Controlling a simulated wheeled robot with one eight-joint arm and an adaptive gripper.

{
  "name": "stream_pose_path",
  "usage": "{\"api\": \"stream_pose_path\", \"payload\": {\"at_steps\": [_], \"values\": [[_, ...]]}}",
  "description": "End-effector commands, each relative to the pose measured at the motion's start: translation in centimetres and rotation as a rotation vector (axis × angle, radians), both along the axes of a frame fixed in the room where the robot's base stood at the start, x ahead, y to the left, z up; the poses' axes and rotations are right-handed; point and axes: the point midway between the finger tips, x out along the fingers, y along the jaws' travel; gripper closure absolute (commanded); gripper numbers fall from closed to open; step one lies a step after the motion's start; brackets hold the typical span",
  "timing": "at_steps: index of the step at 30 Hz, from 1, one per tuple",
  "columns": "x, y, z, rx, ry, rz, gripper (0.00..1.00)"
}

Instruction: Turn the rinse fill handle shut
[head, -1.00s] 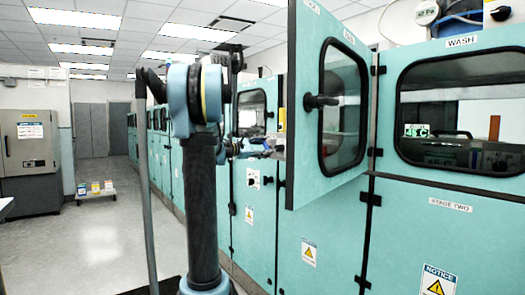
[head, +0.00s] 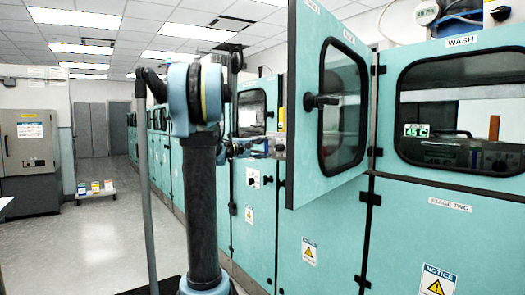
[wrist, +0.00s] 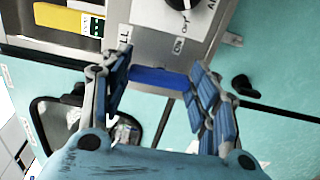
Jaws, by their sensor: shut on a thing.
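In the wrist view the rinse fill handle, a blue bar (wrist: 160,78), lies across the gap between the two blue-padded fingers of my gripper (wrist: 158,74). My gripper is shut on it, with a finger at each end of the bar. The bar sits against a grey metal panel (wrist: 145,45), where a partly hidden label ends in "LL". In the head view my gripper (head: 258,148) is small, at the machine front behind the open door. The handle cannot be made out clearly there.
A black knob (wrist: 188,5) with an "ON" mark is beside the handle. A yellow label (wrist: 68,21) is on the panel. The open teal door (head: 318,175) stands out to the right of my arm. The aisle floor (head: 110,235) is clear, with a small cart (head: 95,191) further back.

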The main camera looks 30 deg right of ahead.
Motion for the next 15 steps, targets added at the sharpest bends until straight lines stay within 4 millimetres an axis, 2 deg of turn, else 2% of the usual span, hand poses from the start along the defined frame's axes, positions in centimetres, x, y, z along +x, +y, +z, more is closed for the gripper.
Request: {"api": "stream_pose_path", "payload": {"at_steps": [15], "values": [[-0.05, 0.08, -0.29, 0.008, -0.038, 0.001, 0.69]]}}
